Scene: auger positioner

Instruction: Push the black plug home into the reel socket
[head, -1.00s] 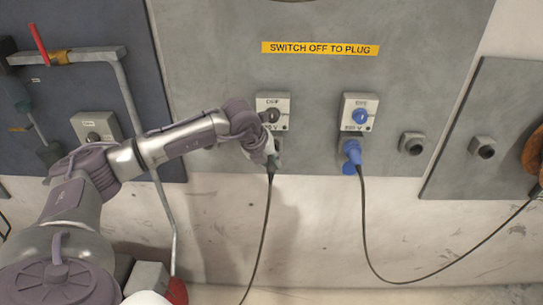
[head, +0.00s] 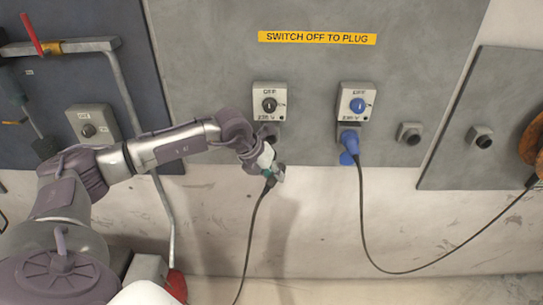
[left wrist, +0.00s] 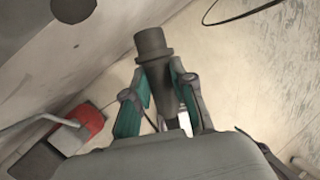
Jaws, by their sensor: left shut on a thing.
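The black plug (left wrist: 152,48) is a dark cylinder with a wider collar, held between the teal-padded fingers of my left gripper (left wrist: 158,95) in the left wrist view. Its free end points away from the gripper. In the head view my left gripper (head: 272,172) is below the left switch box (head: 271,101), apart from the panel socket (head: 272,135) under it, which the arm partly covers. A black cable (head: 249,238) hangs from the plug. Two dark round sockets sit further right, one on the large panel (head: 409,133) and one on the right panel (head: 480,137). I cannot tell which is the reel socket. My right gripper is not in view.
A blue plug (head: 348,145) sits under the right switch box (head: 357,103), its cable looping right towards an orange object (head: 533,150) at the edge. A pipe (head: 135,125) with a red lever stands left. The wall below the panels is clear between the cables.

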